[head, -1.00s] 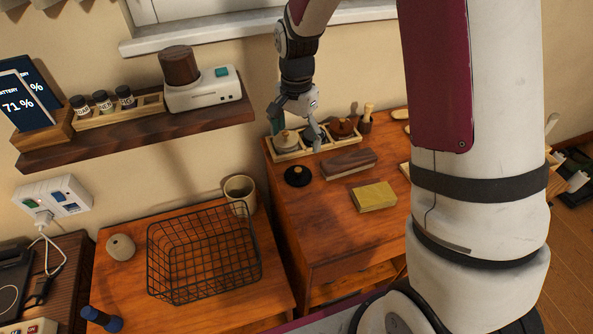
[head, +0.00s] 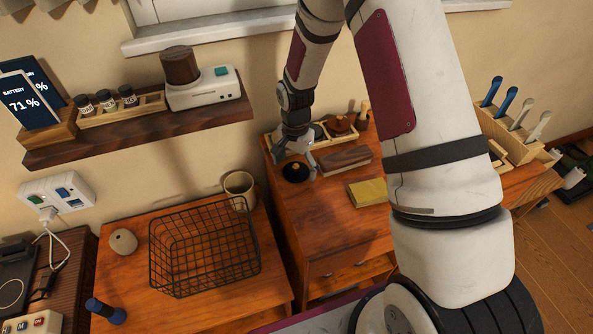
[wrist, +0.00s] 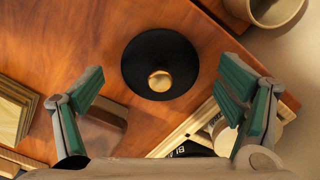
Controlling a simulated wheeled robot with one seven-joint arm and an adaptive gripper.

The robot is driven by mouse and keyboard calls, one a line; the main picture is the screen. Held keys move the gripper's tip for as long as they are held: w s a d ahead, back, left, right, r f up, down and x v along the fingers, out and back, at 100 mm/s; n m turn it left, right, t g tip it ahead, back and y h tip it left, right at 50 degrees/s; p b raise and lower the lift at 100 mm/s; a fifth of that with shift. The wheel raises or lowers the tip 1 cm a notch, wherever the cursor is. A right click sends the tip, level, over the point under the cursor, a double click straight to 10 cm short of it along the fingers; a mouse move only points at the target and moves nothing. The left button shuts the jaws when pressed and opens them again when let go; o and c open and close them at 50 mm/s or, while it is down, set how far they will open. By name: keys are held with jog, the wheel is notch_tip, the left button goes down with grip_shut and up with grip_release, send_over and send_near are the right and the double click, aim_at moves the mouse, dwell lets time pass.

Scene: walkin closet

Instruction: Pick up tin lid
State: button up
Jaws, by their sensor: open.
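The tin lid (head: 295,172) is a round black disc with a small brass knob. It lies flat near the back left corner of the right-hand wooden table. In the wrist view the tin lid (wrist: 160,66) is fully visible, a little beyond and between my fingertips. My gripper (head: 297,160) is just above the lid, pointing down. In the wrist view my gripper (wrist: 160,85) is open, with a green-padded finger on each side and nothing between them. The fingers appear apart from the lid.
A wooden compartment tray (head: 322,133) stands behind the lid. A dark wooden block (head: 345,159) and yellow box (head: 368,192) lie to its right. A mug (head: 239,188) and wire basket (head: 203,247) stand on the left table. A shelf (head: 140,127) is on the wall.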

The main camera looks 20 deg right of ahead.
aim_at(296, 165)
jog(key=shift+f, duration=0.1)
jog(key=c, duration=1)
jog(key=shift+o, duration=0.2)
jog(key=shift+r, duration=0.55)
notch_tip(296, 165, up, 8)
jog(key=shift+w+b, duration=0.1)
jog(key=shift+b, duration=0.5)
jog(key=w+d+m+b, duration=0.1)
jog(key=w+d+m, duration=0.1)
jog(key=w+d, duration=0.1)
jog(key=w+d+m+b, duration=0.2)
jog(key=w+d, duration=0.1)
jog(key=w, duration=0.2)
jog(key=w+d+r+m+b, duration=0.1)
jog(key=w+d+m, duration=0.1)
jog(key=w+d, duration=0.1)
jog(key=shift+w+d+m+b, duration=0.15)
jog(key=shift+w+m+b, duration=0.2)
jog(key=shift+w+m, duration=0.1)
jog(key=shift+d+f+b, duration=0.1)
jog(key=shift+f+b, duration=0.65)
jog(key=shift+f, duration=2.4)
